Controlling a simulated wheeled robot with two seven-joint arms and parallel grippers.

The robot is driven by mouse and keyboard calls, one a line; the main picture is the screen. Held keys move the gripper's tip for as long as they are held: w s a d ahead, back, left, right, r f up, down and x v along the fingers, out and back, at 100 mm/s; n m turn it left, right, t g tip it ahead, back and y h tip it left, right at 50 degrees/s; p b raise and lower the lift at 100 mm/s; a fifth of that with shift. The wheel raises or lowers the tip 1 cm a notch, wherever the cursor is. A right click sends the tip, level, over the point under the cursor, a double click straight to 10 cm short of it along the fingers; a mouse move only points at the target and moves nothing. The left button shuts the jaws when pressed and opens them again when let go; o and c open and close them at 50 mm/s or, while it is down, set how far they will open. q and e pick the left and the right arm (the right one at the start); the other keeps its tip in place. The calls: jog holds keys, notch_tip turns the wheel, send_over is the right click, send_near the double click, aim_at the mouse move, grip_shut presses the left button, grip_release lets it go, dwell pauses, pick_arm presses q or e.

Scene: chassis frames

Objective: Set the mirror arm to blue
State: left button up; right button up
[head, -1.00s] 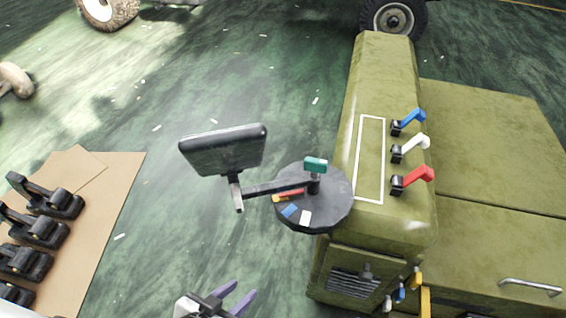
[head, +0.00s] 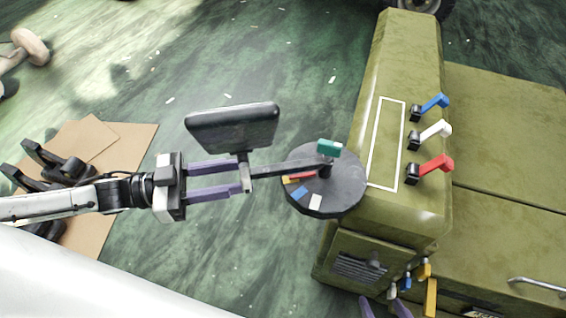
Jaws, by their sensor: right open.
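The mirror arm (head: 285,168) is a dark bar reaching left from a pivot on a round dark disc (head: 345,195), with a black mirror (head: 232,128) at its outer end. The disc carries yellow, red, blue (head: 299,194) and white (head: 316,202) marks. The arm lies just above the yellow and red marks, away from blue. A teal block (head: 329,148) sits at the pivot. My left gripper (head: 240,177) is open, its purple fingertips at the grey bracket (head: 245,172) under the mirror; contact is unclear. My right gripper (head: 385,307) is open and empty at the bottom edge, partly cut off.
The green vehicle body (head: 400,70) stands right of the disc, with blue (head: 434,103), white (head: 434,133) and red (head: 435,166) levers on top. Small coloured levers (head: 407,282) hang at its front. A tan board (head: 135,150) with black parts lies left.

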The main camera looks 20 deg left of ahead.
aim_at(283, 170)
pick_arm(q)
jog(key=x, duration=0.9)
jog(key=shift+w+d+p, duration=0.1)
jog(key=shift+d+p, duration=0.1)
jog(key=shift+p, duration=0.15)
grip_shut()
